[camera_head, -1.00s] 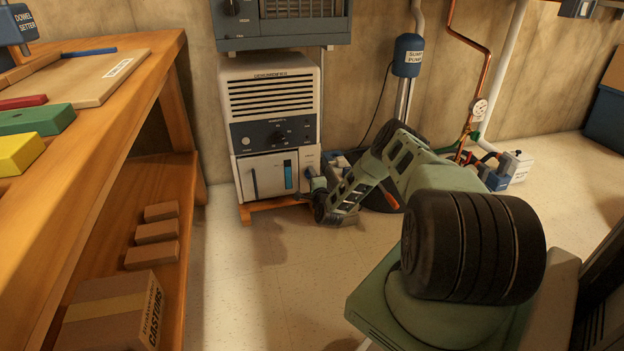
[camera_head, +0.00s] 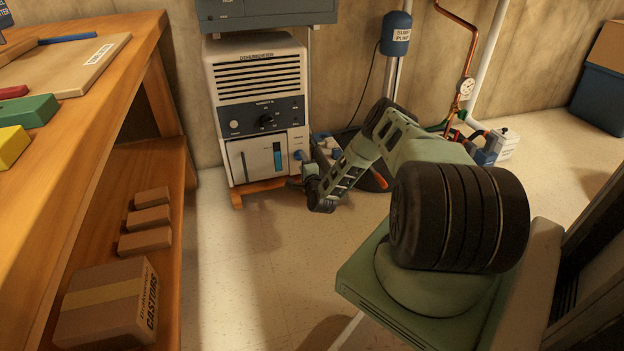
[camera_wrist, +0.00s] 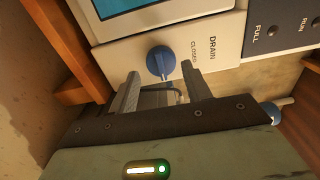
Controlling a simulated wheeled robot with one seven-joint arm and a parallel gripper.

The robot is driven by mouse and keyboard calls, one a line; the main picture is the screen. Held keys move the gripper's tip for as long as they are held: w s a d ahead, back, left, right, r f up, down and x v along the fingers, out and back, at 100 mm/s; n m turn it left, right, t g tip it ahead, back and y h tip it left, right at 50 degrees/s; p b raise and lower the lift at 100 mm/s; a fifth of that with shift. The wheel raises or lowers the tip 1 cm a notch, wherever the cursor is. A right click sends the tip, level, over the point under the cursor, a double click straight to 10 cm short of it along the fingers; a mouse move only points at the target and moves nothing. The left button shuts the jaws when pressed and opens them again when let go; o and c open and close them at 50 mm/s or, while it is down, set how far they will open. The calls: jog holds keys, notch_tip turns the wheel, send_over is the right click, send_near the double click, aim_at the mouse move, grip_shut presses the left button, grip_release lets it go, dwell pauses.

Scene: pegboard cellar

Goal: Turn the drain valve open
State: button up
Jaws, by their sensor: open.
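The drain valve is a round blue knob (camera_wrist: 160,61) on the white lower front of the dehumidifier (camera_head: 256,78). In the wrist view it sits beside the words DRAIN and CLOSED, which read sideways. The blue knob also shows in the head view (camera_head: 299,155), at the right of the lower panel. My gripper (camera_wrist: 163,84) is open and empty. Its two grey fingers point at the panel, one to each side below the knob in the wrist view. I cannot tell whether they touch the panel. In the head view my arm reaches down to the dehumidifier's lower right, and the fingers are hard to make out.
The dehumidifier stands on an orange wooden base (camera_head: 258,190). A wooden workbench (camera_head: 140,60) with a lower shelf holding bricks and a casters box (camera_head: 107,300) is on the left. A sump pump (camera_head: 395,35) and pipes are behind my arm. Floor in front is clear.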

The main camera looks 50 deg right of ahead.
jog(key=p+v, duration=0.5)
jog(key=v, duration=0.9)
jog(key=shift+s, duration=0.35)
jog(key=shift+a, duration=0.1)
